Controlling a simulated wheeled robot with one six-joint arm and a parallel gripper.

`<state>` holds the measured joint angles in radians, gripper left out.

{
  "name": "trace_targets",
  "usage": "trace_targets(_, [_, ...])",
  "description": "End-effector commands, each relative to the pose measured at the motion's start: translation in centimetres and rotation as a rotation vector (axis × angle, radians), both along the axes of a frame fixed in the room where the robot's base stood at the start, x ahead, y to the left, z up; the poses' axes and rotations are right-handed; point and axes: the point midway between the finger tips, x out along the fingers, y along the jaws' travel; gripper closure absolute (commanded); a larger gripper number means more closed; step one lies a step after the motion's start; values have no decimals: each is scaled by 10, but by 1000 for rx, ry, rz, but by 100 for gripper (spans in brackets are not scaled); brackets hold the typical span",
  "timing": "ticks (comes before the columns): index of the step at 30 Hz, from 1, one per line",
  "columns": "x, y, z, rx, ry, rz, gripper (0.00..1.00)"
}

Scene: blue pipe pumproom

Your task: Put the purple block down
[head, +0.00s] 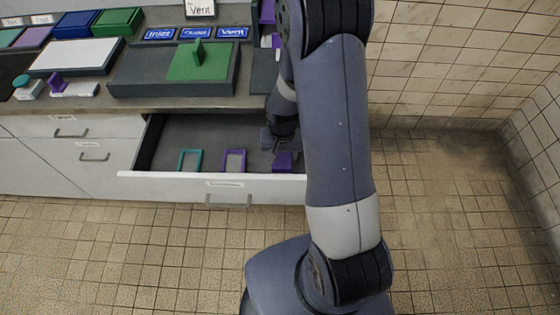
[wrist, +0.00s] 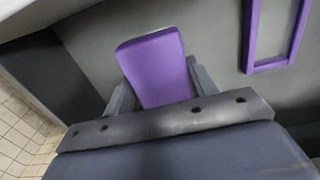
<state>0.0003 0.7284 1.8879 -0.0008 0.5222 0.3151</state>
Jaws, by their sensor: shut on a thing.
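The purple block (head: 283,161) is in the right part of the open drawer (head: 140,175) in the head view. It also shows in the wrist view (wrist: 157,68), between the two grey fingers of my gripper (wrist: 156,88). My gripper (head: 280,143) is shut on the block and reaches down into the drawer. I cannot tell whether the block touches the drawer floor. My arm hides the drawer's right end in the head view.
A teal frame (head: 190,160) and a purple frame (head: 235,160) are in the drawer, left of the block. The counter above holds a tray with a green piece (head: 199,62), blue labels, and coloured boxes. The tiled floor in front is clear.

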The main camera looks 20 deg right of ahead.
Motion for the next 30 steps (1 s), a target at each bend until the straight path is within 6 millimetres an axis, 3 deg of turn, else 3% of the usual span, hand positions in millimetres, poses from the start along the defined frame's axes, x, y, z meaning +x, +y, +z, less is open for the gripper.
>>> trace_targets(7, [-1, 0, -31, 0, 4, 0, 64])
trace_targets(21, [0, 0, -40, 0, 0, 1, 64])
trace_targets(22, [0, 0, -38, 0, 1, 1, 43])
trace_targets(30, [0, 0, -38, 0, 1, 0, 24])
